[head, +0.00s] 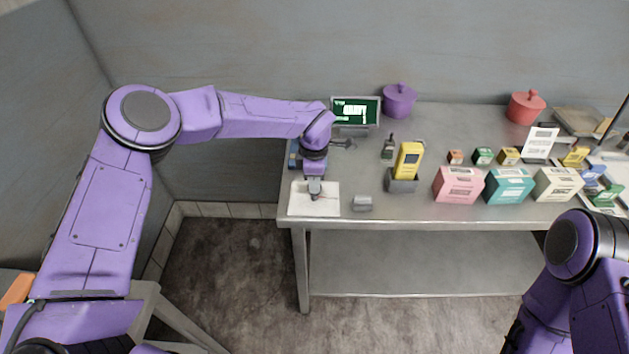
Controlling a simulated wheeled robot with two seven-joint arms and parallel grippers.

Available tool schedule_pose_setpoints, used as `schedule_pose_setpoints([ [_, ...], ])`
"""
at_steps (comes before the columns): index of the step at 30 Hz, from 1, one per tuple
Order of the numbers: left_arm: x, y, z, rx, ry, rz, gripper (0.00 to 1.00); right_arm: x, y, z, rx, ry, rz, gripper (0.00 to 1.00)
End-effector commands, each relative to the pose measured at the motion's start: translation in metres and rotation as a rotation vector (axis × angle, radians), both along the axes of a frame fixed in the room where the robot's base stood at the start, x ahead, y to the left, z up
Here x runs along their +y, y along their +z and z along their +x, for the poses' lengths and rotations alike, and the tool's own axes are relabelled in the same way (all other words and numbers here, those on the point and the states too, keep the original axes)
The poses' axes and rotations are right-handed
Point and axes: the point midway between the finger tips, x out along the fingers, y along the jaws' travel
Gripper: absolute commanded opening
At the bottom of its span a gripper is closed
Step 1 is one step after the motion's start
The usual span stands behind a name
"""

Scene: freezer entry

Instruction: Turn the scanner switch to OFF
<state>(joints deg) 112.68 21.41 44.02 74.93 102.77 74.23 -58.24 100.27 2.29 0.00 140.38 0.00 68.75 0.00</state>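A yellow handheld device (408,160), which looks like the scanner, stands upright in a dark grey cradle (401,185) on the metal table. No switch or OFF marking can be made out on it at this size. My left gripper (315,193) points down over a white plate (328,206) at the table's front left corner, left of the yellow device. Its fingers look close together, but whether they are shut is too small to tell. Whether it touches the plate is also unclear. My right arm is at the lower right, and its gripper is out of view.
A green-lit screen (355,111) stands behind. Pink (458,184), teal (509,186) and cream (557,184) boxes stand to the right. Purple (399,101) and red (525,107) lidded pots are at the back.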

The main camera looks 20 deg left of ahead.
Motion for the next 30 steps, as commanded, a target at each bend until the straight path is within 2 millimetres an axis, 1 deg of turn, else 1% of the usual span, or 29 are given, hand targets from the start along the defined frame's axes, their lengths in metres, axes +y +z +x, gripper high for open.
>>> schedule_pose_setpoints([
  [8, 0.000, 0.000, -0.001, 0.003, 0.006, -0.001, 0.00, 0.000, -0.001, 0.000, 0.000, 0.000, 0.000, 0.43],
  [14, -0.001, -0.001, -0.001, 0.002, 0.058, -0.003, 0.00, 0.000, -0.006, 0.000, 0.000, 0.000, 0.000, 0.43],
  [20, -0.001, -0.003, 0.000, 0.002, 0.182, -0.003, 0.00, 0.000, -0.016, 0.000, 0.000, 0.000, 0.000, 0.43],
  [30, -0.001, -0.003, 0.000, 0.002, 0.498, -0.004, 0.00, 0.000, -0.037, 0.000, 0.000, 0.000, 0.000, 0.43],
])
